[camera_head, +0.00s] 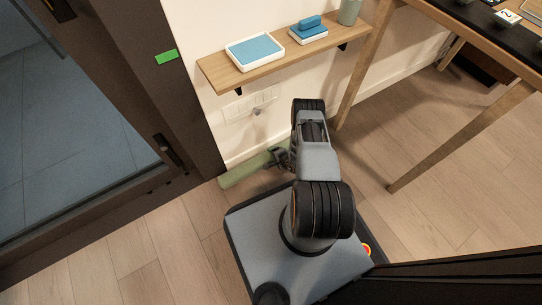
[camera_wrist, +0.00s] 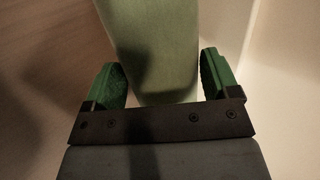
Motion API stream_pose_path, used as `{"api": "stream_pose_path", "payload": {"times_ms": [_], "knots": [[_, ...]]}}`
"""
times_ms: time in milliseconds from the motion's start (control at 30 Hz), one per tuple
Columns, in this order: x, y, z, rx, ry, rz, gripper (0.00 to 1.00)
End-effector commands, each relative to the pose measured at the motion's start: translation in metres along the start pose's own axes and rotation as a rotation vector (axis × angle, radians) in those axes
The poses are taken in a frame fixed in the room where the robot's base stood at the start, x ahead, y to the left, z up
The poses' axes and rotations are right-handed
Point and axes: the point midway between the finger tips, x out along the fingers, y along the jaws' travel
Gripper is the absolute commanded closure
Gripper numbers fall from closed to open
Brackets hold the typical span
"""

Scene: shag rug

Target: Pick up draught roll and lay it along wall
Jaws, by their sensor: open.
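The draught roll (camera_head: 243,172) is a pale green cylinder on the wood floor, lying along the foot of the cream wall below the shelf. Its right part is hidden behind my arm. My gripper (camera_head: 280,158) is at the roll in the head view. In the wrist view the roll (camera_wrist: 155,45) runs up from between the two green finger pads of my gripper (camera_wrist: 165,85). The jaws are open, with a gap beside the roll at the right finger. The white wall base (camera_wrist: 275,60) shows to the right of the roll.
A wooden shelf (camera_head: 275,62) with white-and-blue items juts from the wall above. A table with wooden legs (camera_head: 455,135) stands at right. A dark door frame (camera_head: 165,100) is at left. Open floor (camera_head: 150,250) lies at the lower left.

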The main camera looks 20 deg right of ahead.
Motion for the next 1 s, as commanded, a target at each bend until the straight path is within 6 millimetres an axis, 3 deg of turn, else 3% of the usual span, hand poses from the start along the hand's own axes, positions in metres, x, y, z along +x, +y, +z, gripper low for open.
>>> {"api": "stream_pose_path", "payload": {"times_ms": [133, 733, 1000], "knots": [[-0.001, -0.0006, -0.0003, 0.001, 0.001, 0.0, 0.19], [-0.0008, -0.0005, 0.0007, -0.001, -0.001, 0.001, 0.76], [-0.0014, -0.0027, 0.0006, -0.003, -0.001, -0.002, 0.76]]}}
